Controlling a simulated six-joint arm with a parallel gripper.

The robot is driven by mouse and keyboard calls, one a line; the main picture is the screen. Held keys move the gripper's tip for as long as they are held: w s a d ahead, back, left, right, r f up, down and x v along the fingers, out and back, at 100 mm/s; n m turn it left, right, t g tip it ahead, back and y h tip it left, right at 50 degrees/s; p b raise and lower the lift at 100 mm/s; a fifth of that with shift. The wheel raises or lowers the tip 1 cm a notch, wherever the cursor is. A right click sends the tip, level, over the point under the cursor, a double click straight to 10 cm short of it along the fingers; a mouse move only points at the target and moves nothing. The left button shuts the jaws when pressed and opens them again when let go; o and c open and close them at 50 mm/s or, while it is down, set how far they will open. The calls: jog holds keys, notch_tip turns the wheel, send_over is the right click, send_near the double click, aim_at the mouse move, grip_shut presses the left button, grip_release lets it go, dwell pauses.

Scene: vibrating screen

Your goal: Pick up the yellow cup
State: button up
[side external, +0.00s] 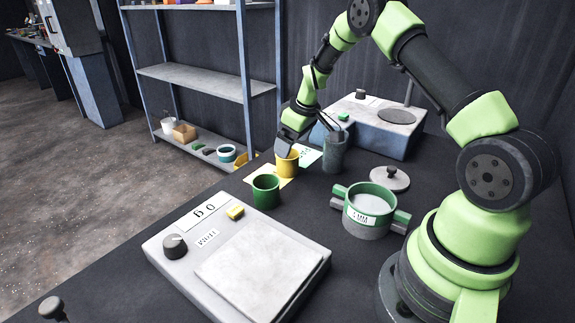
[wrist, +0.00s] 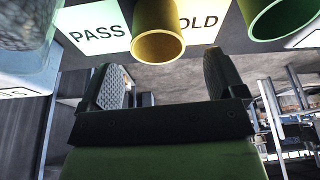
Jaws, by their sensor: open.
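The yellow cup (side external: 287,166) stands upright on a yellow card on the dark table. In the wrist view the yellow cup (wrist: 158,42) shows at top centre, between the cards lettered PASS and "OLD", its first letter hidden. The cup appears ahead of the fingers, roughly in line with the gap; contact cannot be told.
A green cup (side external: 265,190) stands close in front of the yellow cup. A grey cylinder (side external: 334,153) stands to its right. A green-ringed sieve (side external: 370,207), a lid (side external: 389,178), a scale (side external: 255,268) and a blue-grey machine (side external: 375,125) surround them. Shelving (side external: 195,80) stands beyond the table.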

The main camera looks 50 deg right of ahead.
aim_at(287, 163)
jog(key=shift+x, duration=3.5)
jog(key=shift+w+d+r, duration=0.1)
jog(key=shift+w, duration=0.1)
jog(key=c, duration=1)
